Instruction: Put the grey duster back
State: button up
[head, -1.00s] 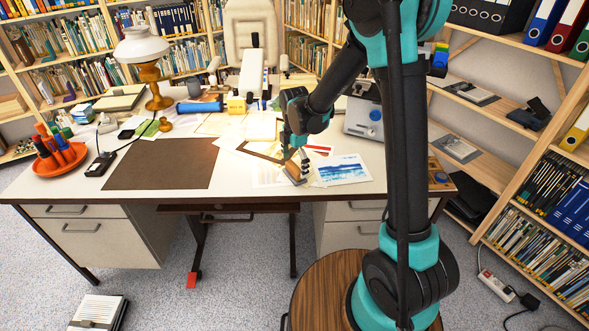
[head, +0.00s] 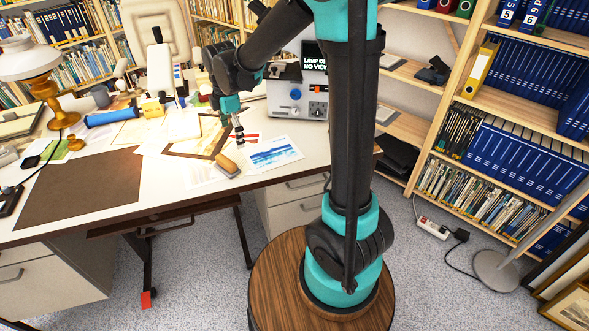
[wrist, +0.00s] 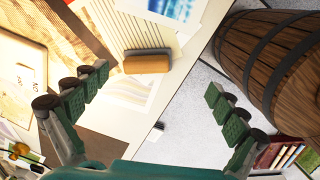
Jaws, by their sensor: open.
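The grey duster, a brush with a tan handle (wrist: 147,64) and a short grey bristle edge, lies on the desk by its front edge. In the head view the duster (head: 229,164) lies left of a blue landscape print (head: 273,153). My gripper (head: 239,139) is above the desk, just behind and above the duster. In the wrist view my gripper (wrist: 157,84) has its fingers spread wide and nothing between them. The duster shows beyond the fingertips, apart from them.
A brown mat (head: 80,187) covers the desk's left part. A picture frame corner (head: 205,145) and loose sheets lie behind the duster. A grey device (head: 298,96) stands at the back right. A table lamp (head: 42,75) and blue roll (head: 110,117) are at left. Shelves (head: 500,110) line the right.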

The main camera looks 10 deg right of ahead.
jog(key=s+d+f+m+t, duration=0.1)
jog(key=s+d+f+m, duration=0.2)
jog(key=s+d+m, duration=0.6)
jog(key=s+d+f+m+t, duration=0.2)
jog(key=s+d+f+m, duration=0.1)
jog(key=s+d+m, duration=0.5)
jog(key=d+m, duration=0.2)
jog(key=m, duration=0.2)
jog(key=shift+s+d+f+m+t, duration=0.25)
jog(key=shift+s+d+m+t, duration=0.05)
jog(key=shift+s, duration=0.1)
